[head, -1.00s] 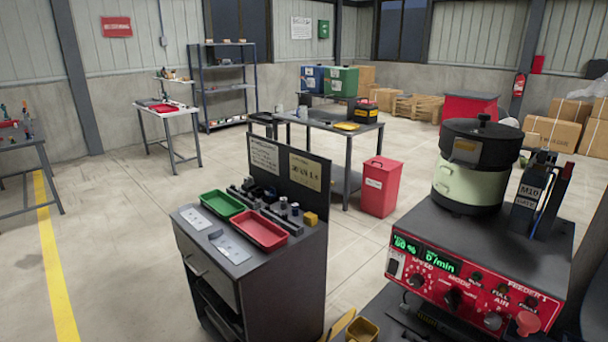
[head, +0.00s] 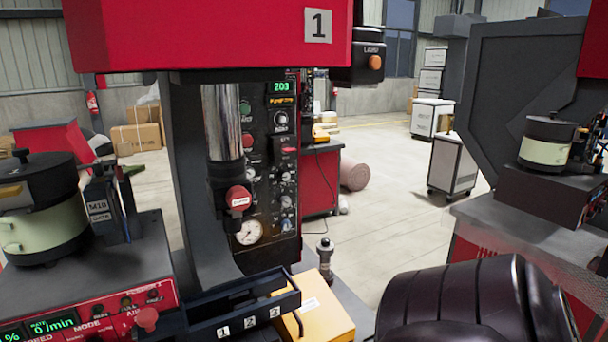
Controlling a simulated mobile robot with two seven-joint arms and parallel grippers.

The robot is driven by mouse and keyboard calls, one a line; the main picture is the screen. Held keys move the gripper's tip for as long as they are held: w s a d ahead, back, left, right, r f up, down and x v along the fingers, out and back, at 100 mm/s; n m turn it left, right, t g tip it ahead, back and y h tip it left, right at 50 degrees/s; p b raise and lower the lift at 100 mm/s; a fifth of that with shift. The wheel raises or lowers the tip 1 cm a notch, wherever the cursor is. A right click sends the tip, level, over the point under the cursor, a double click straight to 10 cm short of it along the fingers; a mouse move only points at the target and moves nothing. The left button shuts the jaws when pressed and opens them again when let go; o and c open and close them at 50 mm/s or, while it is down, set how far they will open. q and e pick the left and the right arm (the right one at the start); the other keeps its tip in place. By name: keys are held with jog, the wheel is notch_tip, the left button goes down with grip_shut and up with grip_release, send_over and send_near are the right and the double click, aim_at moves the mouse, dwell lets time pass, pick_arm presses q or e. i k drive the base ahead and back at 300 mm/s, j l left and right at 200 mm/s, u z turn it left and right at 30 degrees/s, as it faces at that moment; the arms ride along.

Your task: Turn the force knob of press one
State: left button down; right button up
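Press one, a red and black machine with a "1" plate (head: 318,25), stands in the middle of the head view. Its dark control panel (head: 268,150) sits behind the steel ram and carries several small knobs, buttons, a green display reading 203 and a pressure gauge (head: 250,232). One round knob (head: 281,118) is below the display. The labels are too small to tell which knob is the force knob. The ram partly covers the panel's left side. A dark rounded arm part, seemingly mine, fills the lower right. Neither gripper is in view.
A bowl feeder (head: 42,235) on a red control box is at the left. A dark tray marked 1, 2, 3 (head: 240,315) and a yellow box (head: 322,312) sit in front of the press. Another press (head: 515,90) and feeder (head: 548,142) stand at the right. Open floor lies between.

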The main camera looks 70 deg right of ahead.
aim_at(284, 176)
jog(key=z, duration=2)
jog(key=l+z, duration=0.1)
jog(key=l, duration=0.45)
jog(key=i+l+z, duration=0.1)
jog(key=l, duration=0.45)
jog(key=i, duration=0.05)
